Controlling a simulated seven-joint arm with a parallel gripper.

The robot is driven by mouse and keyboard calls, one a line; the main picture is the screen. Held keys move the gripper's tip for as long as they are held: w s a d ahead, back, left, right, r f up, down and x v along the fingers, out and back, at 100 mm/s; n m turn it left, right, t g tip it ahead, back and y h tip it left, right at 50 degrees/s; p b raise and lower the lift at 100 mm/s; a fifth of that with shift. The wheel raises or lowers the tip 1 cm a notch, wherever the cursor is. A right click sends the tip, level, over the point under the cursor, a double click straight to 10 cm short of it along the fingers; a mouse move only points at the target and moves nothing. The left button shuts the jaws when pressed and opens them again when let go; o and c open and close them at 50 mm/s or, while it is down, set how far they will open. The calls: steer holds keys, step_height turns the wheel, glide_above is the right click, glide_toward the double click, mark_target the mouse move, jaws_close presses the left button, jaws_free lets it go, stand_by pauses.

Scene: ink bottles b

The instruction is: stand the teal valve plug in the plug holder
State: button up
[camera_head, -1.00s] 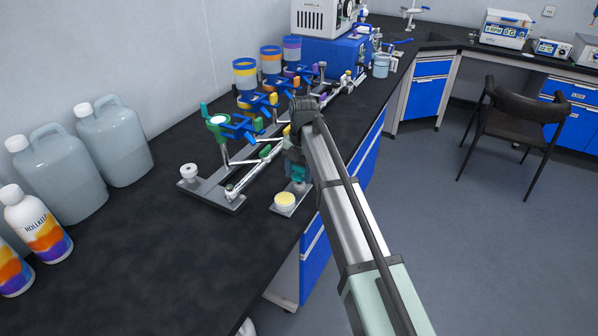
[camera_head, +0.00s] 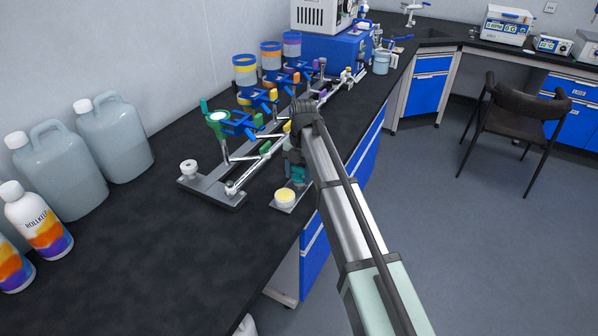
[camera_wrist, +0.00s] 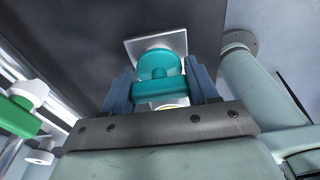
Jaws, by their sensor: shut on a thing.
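The teal valve plug (camera_wrist: 160,66) is between the two fingers of my gripper (camera_wrist: 162,82) in the wrist view, its round teal end facing the camera. In the head view, the plug (camera_head: 299,173) shows as a small teal patch at the end of my gripper (camera_head: 297,168), close above a small pale plate (camera_head: 297,202) at the bench's front edge. That plate (camera_wrist: 132,46) also shows behind the plug in the wrist view and may be the plug holder. The plug's lower end is hidden, so I cannot tell whether it touches the plate.
A metal rack base (camera_head: 212,191) with clamps, valves and coloured funnels is to the left. Large grey jugs (camera_head: 113,140) stand further left. The dark bench (camera_head: 170,245) in front is clear.

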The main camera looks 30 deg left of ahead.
steer(key=shift+f, duration=0.1)
steer(key=o, duration=1.2)
steer(key=shift+o, duration=0.2)
step_height(320, 180, up, 14)
steer(key=w, duration=0.1)
steer(key=shift+w, duration=0.3)
steer(key=shift+f, duration=0.2)
